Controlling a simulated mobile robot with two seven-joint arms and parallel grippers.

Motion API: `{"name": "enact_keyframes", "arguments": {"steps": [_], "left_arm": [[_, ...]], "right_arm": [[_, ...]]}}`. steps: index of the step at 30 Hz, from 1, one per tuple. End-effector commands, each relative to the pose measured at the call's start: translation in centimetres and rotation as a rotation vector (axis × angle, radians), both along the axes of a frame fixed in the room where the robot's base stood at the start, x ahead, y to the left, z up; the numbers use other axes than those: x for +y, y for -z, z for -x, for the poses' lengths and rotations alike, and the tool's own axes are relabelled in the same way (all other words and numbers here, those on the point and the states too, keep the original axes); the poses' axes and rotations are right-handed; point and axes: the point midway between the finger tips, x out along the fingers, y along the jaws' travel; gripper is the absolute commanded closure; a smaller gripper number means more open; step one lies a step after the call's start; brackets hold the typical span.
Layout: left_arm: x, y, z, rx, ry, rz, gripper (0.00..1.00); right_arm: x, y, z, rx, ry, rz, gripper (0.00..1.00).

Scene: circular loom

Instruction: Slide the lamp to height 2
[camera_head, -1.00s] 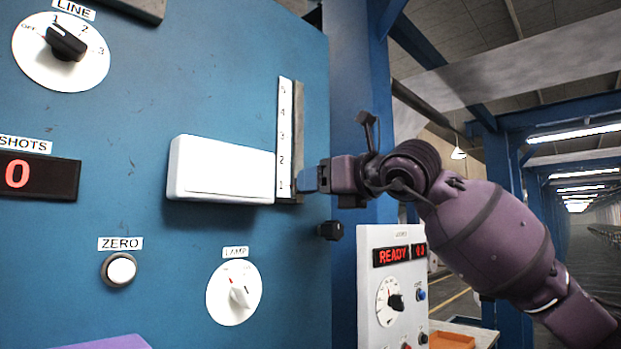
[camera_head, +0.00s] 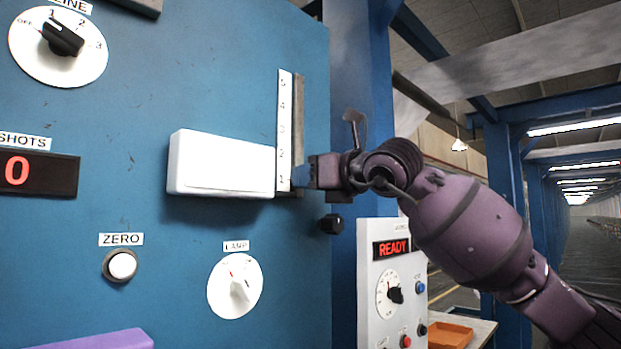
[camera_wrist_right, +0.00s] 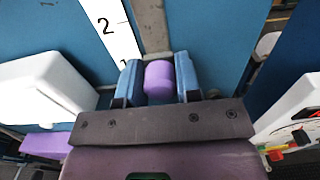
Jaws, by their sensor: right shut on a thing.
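The lamp, a long white box (camera_head: 220,166), is on the blue panel, left of a vertical scale (camera_head: 284,125) numbered 1 to 5. Its right end is beside the 1 and 2 marks. My right gripper (camera_head: 302,177) is at the grey rail near the 1 mark. In the right wrist view its two blue fingers (camera_wrist_right: 159,80) are shut on a purple knob (camera_wrist_right: 158,78) at the rail's lower end. The white lamp also shows there at left (camera_wrist_right: 45,90). The head view hides the knob behind the fingers. My left gripper is not in view.
A black knob (camera_head: 331,224) sticks out below my right gripper. A white control box (camera_head: 392,310) reading READY stands at lower right. A lamp dial (camera_head: 235,286) and a zero button (camera_head: 122,265) are below the white box. A purple block (camera_head: 100,340) shows at lower left.

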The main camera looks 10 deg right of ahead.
Motion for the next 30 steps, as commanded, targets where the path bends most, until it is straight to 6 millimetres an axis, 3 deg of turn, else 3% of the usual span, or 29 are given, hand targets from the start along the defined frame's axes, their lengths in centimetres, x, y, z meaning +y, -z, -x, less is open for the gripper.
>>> {"name": "enact_keyframes", "arguments": {"steps": [9,18,26,27,30], "left_arm": [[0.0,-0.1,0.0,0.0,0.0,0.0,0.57],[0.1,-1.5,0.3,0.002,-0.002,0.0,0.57],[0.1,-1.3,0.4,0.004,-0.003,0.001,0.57],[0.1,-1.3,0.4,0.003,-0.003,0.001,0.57],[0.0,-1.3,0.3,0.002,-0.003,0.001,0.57]], "right_arm": [[0.0,-0.4,0.0,-0.001,0.0,-0.001,1.0],[0.0,-4.7,0.0,-0.001,0.001,-0.001,1.0],[0.0,-4.5,0.0,-0.001,0.0,0.0,1.0],[0.0,-4.5,0.0,-0.001,0.0,0.0,0.63],[0.0,-4.5,0.0,-0.001,0.0,0.0,0.47]]}}
